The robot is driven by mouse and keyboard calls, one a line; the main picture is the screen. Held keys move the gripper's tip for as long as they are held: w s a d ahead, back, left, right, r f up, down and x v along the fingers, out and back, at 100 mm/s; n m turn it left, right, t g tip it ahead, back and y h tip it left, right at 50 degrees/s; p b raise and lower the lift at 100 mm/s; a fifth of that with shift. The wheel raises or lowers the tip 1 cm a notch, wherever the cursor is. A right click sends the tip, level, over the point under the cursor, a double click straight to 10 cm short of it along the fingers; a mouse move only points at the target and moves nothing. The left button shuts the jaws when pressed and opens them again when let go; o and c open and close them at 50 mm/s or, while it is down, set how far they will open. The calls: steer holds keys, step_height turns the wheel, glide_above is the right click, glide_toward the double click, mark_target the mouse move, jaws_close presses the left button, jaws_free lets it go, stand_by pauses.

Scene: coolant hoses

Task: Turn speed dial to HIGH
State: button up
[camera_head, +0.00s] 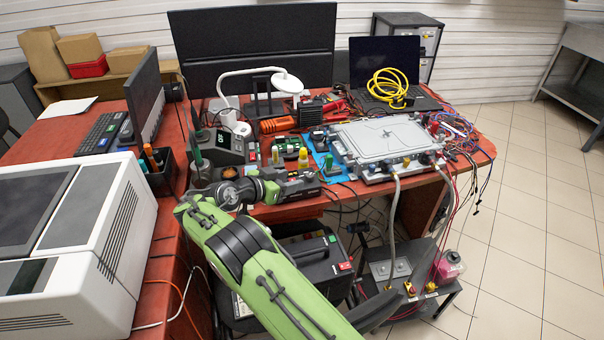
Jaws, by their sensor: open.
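I cannot make out a speed dial for certain at this size. A black unit (310,256) with a red switch (345,266) and a small green mark stands below the table edge, partly behind my green arm. A low cart (391,270) with hose fittings stands to its right; no dial can be told on it. My gripper (316,186) is at the table's front edge, above the black unit and left of the silver housing (382,140). It looks empty, with its jaws open; the fingertips are small and hard to separate from the clutter behind.
Grey hoses (393,215) run from the housing down to the cart. Red and black wires (460,140) hang off the table's right end. A white machine (75,235) fills the left side. The tiled floor (530,230) at right is clear.

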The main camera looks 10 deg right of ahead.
steer(key=p+v, duration=0.1)
steer(key=v, duration=0.6)
steer(key=shift+s+a, duration=0.25)
